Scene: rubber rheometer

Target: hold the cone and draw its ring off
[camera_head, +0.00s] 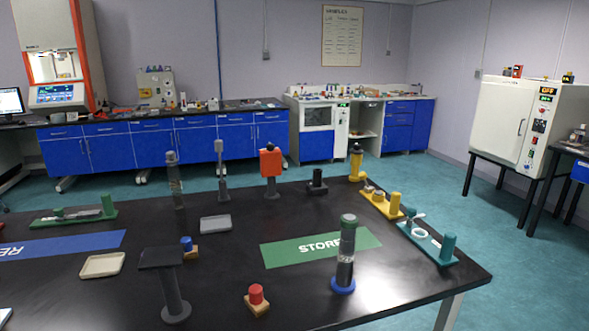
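Neither gripper is in view. I cannot clearly make out the cone. A teal holder (440,252) at the table's right edge carries a small pale ring-like piece (419,233) and a light piece near its far end; whether the ring sits around a cone is too small to tell. A yellow holder (394,206) beyond it carries grey, round pieces (376,195), also too small to identify. A green holder (110,206) at the left carries a long grey piece (84,213) lying flat.
On the black table (225,285) stand a clear cylinder with blue base (345,262), a red-topped block (256,296), a blue-topped block (187,245), a dark post stand (173,290), an orange device (270,162) and two trays (103,265) (216,224). The green STORE mat (285,251) is mostly clear.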

